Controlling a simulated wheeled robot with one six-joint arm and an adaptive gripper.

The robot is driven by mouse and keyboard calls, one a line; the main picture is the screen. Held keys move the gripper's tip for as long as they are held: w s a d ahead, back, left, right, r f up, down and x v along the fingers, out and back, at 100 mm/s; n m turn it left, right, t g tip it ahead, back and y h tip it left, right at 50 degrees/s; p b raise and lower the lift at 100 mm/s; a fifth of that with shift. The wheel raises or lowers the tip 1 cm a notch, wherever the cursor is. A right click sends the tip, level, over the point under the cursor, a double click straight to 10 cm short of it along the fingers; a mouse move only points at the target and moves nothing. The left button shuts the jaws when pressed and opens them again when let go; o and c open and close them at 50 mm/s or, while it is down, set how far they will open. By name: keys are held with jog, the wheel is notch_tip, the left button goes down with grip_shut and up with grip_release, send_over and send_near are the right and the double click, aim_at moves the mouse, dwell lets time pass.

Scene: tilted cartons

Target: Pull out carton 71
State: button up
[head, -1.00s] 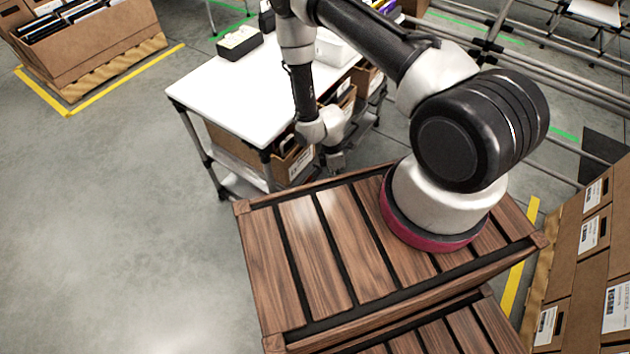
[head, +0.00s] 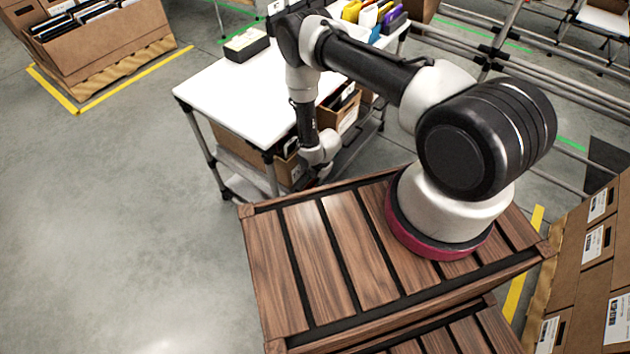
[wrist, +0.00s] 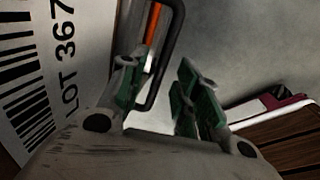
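No number 71 is readable on any carton. In the head view a brown carton (head: 240,147) sits on the white cart's lower level. A second open carton (head: 347,112) with a white label stands further right. My gripper (head: 318,172) hangs at the cart's near side, beside the nearer carton. In the wrist view my gripper (wrist: 163,97) has its two green-padded fingers apart. A white label (wrist: 45,65) with a barcode and "LOT 367" fills the left side. A black rounded loop (wrist: 175,45) stands just beyond the fingers; I cannot tell whether it is between them.
The white cart top (head: 235,95) carries a black-and-white box (head: 246,44) and colored folders. My arm stands on a slatted wooden crate (head: 270,262). Labelled cartons (head: 590,265) are stacked at the right. The grey floor at left is clear.

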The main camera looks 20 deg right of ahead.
jog(key=shift+a+f, duration=0.1)
jog(key=shift+f, duration=0.35)
grip_shut()
